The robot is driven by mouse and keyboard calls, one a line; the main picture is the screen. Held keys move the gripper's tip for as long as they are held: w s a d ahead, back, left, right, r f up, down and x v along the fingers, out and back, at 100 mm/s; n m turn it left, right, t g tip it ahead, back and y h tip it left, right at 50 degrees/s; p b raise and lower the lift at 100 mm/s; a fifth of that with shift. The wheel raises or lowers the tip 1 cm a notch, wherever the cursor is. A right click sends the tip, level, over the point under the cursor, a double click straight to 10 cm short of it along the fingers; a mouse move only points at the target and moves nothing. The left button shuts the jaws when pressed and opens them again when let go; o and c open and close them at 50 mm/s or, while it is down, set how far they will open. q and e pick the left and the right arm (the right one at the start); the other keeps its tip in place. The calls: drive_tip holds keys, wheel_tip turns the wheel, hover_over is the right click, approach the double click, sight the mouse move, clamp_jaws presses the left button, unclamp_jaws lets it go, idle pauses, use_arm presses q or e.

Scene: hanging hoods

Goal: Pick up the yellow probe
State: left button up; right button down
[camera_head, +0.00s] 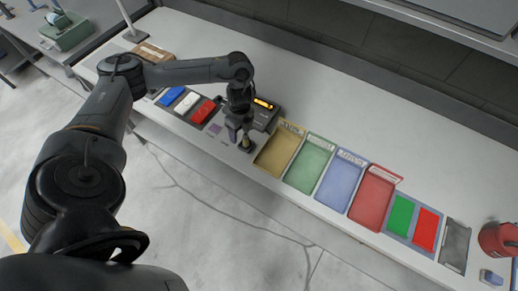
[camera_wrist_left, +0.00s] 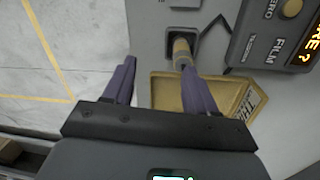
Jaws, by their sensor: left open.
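The yellow probe (camera_wrist_left: 181,50) stands in a dark square holder (camera_wrist_left: 183,32) on the bench in the left wrist view. It also shows as a small dull yellow piece (camera_head: 246,142) under the gripper in the head view. My left gripper (camera_wrist_left: 157,68) is open, with its two purple-grey fingers apart and nothing between them. The right-hand finger in the wrist view overlaps the near end of the probe; I cannot tell whether it touches. In the head view the left gripper (camera_head: 239,133) points down at the holder. My right gripper is not in view.
A grey device with an orange display (camera_head: 263,103) stands close behind the gripper. Yellow (camera_head: 279,151), green (camera_head: 309,163), blue (camera_head: 341,181) and red (camera_head: 373,198) trays line the bench to the right. Coloured blocks lie to the left. The rear bench top is clear.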

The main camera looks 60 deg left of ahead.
sight(245, 135)
use_arm(q)
drive_tip(key=shift+w+a+r+t+b, duration=0.2)
drive_tip(key=shift+w+a+r, duration=0.25)
drive_tip(key=shift+w, duration=0.2)
drive_tip(key=shift+w+a+r+t+b, duration=0.2)
drive_tip(key=shift+w+a+r, duration=0.2)
drive_tip(key=shift+w, duration=0.2)
drive_tip(key=shift+w+d, duration=0.1)
drive_tip(key=shift+w, duration=0.2)
drive_tip(key=shift+d+f+b, duration=0.1)
drive_tip(key=shift+f+b, duration=0.2)
drive_tip(key=shift+f, duration=0.1)
wheel_tip(245, 135, down, 3)
drive_tip(key=shift+f, duration=0.6)
drive_tip(key=f, duration=0.3)
drive_tip(key=shift+s+d+f, duration=0.3)
drive_tip(key=shift+s+f, duration=0.05)
drive_tip(key=shift+f, duration=0.7)
